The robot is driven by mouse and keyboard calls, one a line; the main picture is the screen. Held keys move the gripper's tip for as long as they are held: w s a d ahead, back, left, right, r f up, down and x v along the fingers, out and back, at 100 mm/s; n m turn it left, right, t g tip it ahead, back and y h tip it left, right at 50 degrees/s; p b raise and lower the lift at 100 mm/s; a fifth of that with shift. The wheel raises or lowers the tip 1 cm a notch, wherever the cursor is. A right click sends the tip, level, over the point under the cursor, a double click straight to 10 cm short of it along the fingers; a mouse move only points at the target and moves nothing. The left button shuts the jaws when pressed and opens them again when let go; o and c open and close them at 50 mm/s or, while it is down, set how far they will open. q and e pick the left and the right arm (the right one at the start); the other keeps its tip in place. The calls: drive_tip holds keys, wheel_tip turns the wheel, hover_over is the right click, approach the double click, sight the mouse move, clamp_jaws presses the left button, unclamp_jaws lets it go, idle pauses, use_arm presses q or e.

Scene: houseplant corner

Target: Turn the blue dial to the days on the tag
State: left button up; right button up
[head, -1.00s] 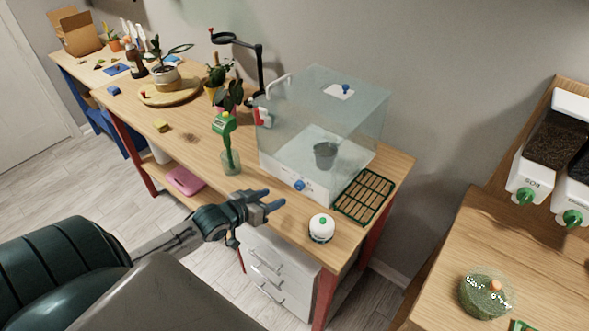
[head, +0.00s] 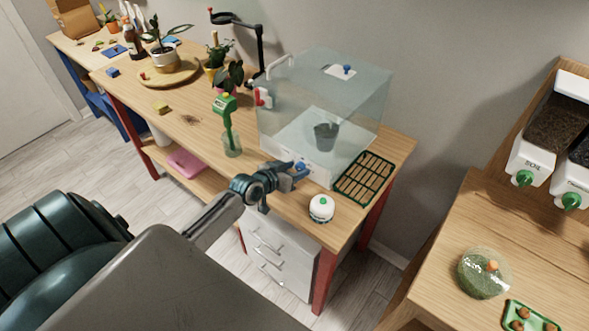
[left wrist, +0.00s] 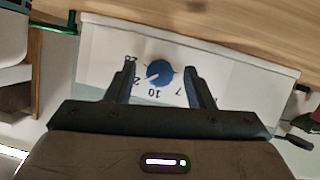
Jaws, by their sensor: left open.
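The blue dial (head: 301,166) is on the low white front strip of the clear box (head: 330,105). In the left wrist view the dial (left wrist: 160,73) has a white mark slanting toward the lower left, with printed numbers around it, among them 7 and 10. My left gripper (head: 296,174) is open at the box front, its fingers partly covering the dial in the head view. In the left wrist view its fingers (left wrist: 160,80) stand on either side of the dial, apart from it. I cannot make out a readable tag. My right gripper is not in view.
A dark pot (head: 325,136) stands inside the box.

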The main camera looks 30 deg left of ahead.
use_arm(q)
drive_tip(key=c, duration=1)
drive_tip(key=shift+m+y+p, duration=0.3)
drive_tip(key=shift+m+y, duration=0.1)
drive_tip(key=o, duration=1)
